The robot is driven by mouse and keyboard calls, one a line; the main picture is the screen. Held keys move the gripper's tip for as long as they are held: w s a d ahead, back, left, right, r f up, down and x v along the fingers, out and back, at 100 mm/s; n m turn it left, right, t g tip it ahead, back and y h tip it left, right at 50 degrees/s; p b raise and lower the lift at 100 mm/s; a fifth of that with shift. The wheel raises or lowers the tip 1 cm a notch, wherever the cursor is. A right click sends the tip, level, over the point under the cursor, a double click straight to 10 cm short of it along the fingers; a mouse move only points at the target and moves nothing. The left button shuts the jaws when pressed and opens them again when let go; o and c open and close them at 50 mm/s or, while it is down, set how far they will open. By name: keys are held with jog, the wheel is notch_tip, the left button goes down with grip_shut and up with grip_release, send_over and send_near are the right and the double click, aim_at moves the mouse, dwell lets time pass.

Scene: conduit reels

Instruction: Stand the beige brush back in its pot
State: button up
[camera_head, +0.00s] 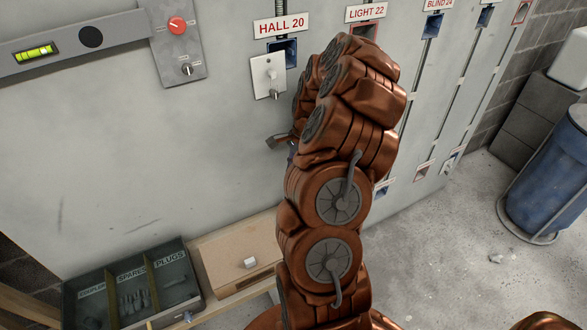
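I see neither a beige brush nor a pot in the head view. My copper arm fills the middle of the view and hides what is behind it. Only a small dark part of my gripper (279,140) shows past the arm's left side, in front of the grey panel and below the white switch plate. The rest of the gripper is hidden, so I cannot tell whether it is open or holds anything.
A grey panel (100,140) carries a switch plate (267,76) under a HALL 20 label. Below stand a divided tray (192,309) marked COUPLING, SPARES and PLUGS and a wooden box (235,246). A blue drum (548,180) stands right. The floor at lower right is mostly clear.

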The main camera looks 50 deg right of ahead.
jog(key=o, duration=0.5)
jog(key=shift+o, duration=0.2)
jog(key=v, duration=1.2)
jog(key=shift+s, duration=0.1)
